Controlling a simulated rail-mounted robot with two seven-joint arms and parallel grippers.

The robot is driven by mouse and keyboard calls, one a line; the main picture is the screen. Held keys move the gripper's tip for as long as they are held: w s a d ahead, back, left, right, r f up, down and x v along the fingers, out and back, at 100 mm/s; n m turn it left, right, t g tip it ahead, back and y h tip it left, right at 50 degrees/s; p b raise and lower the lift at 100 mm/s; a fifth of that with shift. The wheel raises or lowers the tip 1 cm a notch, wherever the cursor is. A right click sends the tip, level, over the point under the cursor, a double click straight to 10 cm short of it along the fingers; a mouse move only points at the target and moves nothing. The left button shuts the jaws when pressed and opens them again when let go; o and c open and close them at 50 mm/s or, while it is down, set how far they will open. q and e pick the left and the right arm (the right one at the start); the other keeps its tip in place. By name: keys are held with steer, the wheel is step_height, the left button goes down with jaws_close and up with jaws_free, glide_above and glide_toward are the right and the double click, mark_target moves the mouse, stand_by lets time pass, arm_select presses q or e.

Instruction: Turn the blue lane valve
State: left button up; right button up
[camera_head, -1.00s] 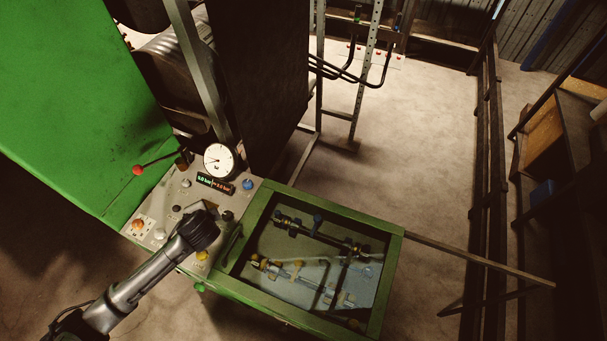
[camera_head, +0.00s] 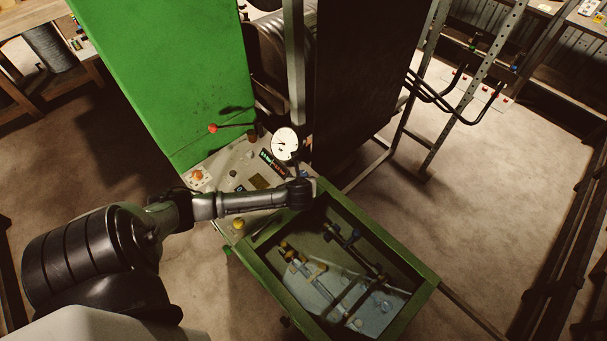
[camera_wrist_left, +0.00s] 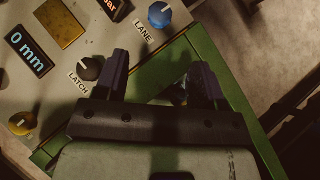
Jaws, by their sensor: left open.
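The blue lane valve (camera_wrist_left: 159,14) is a blue knob with a white pointer mark and the label LANE, at the top of the left wrist view. In the head view my left arm's end largely covers its area. My left gripper (camera_wrist_left: 160,70) is open and empty, its two fingers apart and pointing toward the panel edge. The knob lies beyond the fingertips, not between them. In the head view the left gripper (camera_head: 300,190) hovers over the panel's right edge, beside the green-framed box. My right gripper is not in view.
A dark LATCH knob (camera_wrist_left: 91,67) sits beside the left finger, and a yellow knob (camera_wrist_left: 23,122) lies farther left. The open green-framed box (camera_head: 425,292) holds pipes and fittings.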

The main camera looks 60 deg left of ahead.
mark_target(303, 174)
arm_select(q)
steer(key=b+x, duration=0.1)
steer(key=x, duration=1.2)
steer(key=shift+f, duration=0.15)
steer(key=c, duration=0.9)
